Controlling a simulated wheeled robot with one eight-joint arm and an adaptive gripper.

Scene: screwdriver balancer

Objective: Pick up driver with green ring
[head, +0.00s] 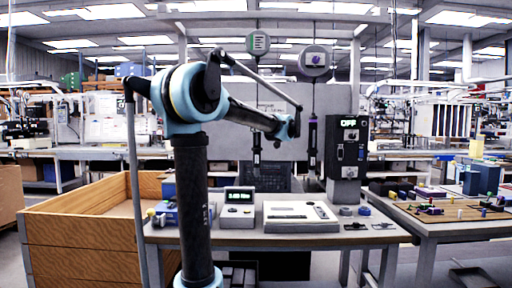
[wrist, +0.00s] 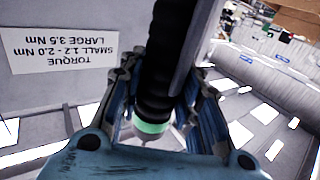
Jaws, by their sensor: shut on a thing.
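The driver with the green ring shows in the wrist view as a dark ribbed body (wrist: 165,75) with a pale green ring (wrist: 150,126) near its end. My gripper (wrist: 160,90) has its blue-padded fingers on both sides of this body and is shut on it. In the head view a dark driver (head: 257,150) hangs upright below the green-marked balancer (head: 258,43); my arm's wrist is close by on its right, and the fingers cannot be made out there.
A second driver (head: 312,140) hangs to the right under the purple-marked balancer (head: 314,59). The bench below holds a display box (head: 238,207) and a white tray (head: 300,216). A wooden crate (head: 85,240) stands left.

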